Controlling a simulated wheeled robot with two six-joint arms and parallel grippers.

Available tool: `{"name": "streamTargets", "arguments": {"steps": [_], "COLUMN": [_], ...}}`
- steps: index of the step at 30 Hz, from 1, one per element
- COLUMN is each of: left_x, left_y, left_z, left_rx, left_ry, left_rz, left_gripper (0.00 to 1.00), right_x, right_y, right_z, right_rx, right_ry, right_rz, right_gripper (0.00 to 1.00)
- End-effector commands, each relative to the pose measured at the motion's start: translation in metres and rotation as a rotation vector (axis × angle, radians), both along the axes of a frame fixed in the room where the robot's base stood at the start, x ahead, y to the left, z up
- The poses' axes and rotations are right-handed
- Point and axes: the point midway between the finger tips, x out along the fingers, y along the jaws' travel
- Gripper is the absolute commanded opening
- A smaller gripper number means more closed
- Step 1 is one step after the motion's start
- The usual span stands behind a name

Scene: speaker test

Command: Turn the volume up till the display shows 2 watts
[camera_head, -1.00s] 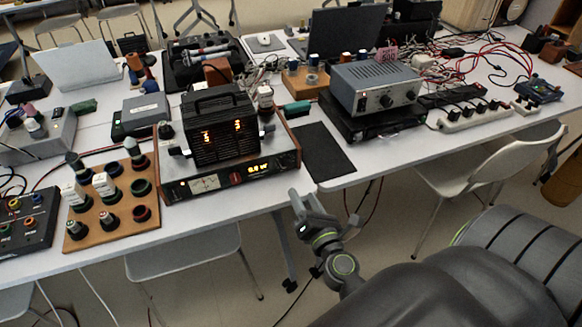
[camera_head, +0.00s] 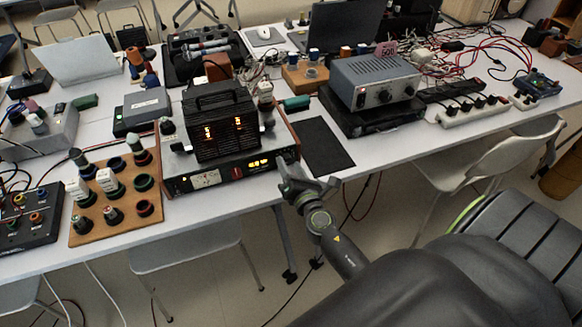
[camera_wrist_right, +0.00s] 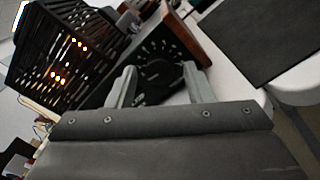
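A wood-sided amplifier (camera_head: 205,178) stands at the front edge of the table. Its lit orange display (camera_head: 259,163) is too small to read for certain. A black box with glowing orange lights (camera_head: 220,125) sits on top of it. In the right wrist view, a dark dial with white tick marks (camera_wrist_right: 160,48) is on the amplifier's front panel. My right gripper (camera_head: 291,166) is at the right end of that panel. In the right wrist view its two fingers (camera_wrist_right: 160,72) are apart, in front of the dial, with nothing seen gripped. The left gripper is out of view.
A wooden board with several knobs and posts (camera_head: 113,195) lies left of the amplifier. A black mat (camera_head: 326,147) is to its right, then a grey metal unit (camera_head: 376,82). A white chair (camera_head: 490,165) stands at the table's front right.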

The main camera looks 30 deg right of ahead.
Motion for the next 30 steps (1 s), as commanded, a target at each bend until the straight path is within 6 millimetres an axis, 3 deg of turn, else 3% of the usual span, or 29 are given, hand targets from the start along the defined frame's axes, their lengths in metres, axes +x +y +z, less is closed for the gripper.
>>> {"name": "streamTargets", "arguments": {"steps": [1, 9, 20, 30], "left_x": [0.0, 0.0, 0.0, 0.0], "left_y": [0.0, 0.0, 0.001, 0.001], "left_z": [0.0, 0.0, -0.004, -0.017], "left_rx": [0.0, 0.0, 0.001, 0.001], "left_ry": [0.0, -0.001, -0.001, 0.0], "left_rz": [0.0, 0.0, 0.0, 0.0], "left_gripper": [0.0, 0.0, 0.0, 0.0], "right_x": [0.0, 0.0, -0.001, -0.001], "right_y": [0.0, 0.0, 0.0, 0.0], "right_z": [0.0, 0.0, -0.001, -0.003], "right_rx": [0.0, 0.0, 0.061, 0.31], "right_ry": [0.0, 0.0, -0.015, -0.074], "right_rz": [0.0, 0.0, 0.0, -0.001], "right_gripper": [0.4, 0.05, 0.05, 0.05]}}
